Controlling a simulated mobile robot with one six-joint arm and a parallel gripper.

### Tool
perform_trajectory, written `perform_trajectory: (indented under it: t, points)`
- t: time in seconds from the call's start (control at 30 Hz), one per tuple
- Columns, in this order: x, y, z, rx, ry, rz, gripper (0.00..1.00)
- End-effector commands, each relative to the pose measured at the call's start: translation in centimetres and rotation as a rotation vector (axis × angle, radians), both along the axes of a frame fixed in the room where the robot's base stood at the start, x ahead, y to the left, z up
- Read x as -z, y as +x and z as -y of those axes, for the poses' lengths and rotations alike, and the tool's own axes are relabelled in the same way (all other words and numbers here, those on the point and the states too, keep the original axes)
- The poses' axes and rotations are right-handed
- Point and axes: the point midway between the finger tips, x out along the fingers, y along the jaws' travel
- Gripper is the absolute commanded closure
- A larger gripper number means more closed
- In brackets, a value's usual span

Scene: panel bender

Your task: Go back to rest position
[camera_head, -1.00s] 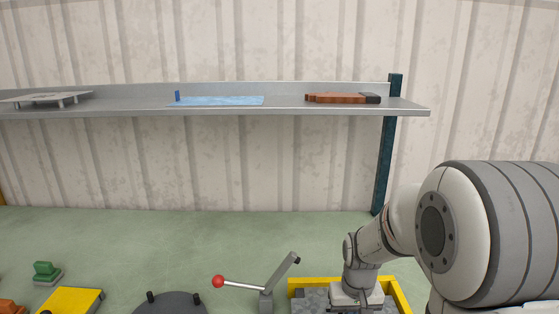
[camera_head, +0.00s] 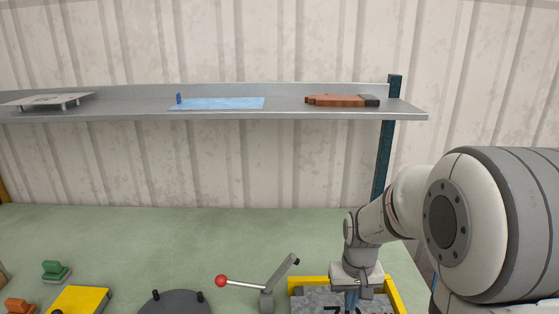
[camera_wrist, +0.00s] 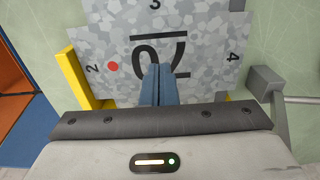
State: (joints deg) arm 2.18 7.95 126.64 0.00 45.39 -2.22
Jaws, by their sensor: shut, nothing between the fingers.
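My gripper (camera_wrist: 157,78) shows in the wrist view with its two blue fingers shut together and nothing between them. In the head view my gripper (camera_head: 352,300) points down over a grey speckled plate (camera_head: 318,297) in a yellow frame (camera_head: 394,296). The plate also fills the upper middle of the wrist view (camera_wrist: 200,40), with printed numbers and a red dot. The fingertips cover part of its central marking. I cannot tell the exact gap between fingertips and plate.
A lever with a red ball (camera_head: 221,281) stands left of the frame, near a dark round disc (camera_head: 172,303). A yellow block (camera_head: 78,299) and a green piece (camera_head: 55,270) lie further left. A shelf (camera_head: 290,114) with several items spans behind. The green table (camera_head: 180,240) is clear at the back.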

Motion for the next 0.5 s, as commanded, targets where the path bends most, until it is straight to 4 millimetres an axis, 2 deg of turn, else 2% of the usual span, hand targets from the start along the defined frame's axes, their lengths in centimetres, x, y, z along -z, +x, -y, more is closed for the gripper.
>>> perform_trajectory:
  t: [0.37, 0.5]
  points:
    - [-0.5, -0.2, 0.0, 0.0, 0.0, 0.004, 1.0]
    - [-2.5, -1.5, -0.2, -0.001, -0.002, 0.041, 1.0]
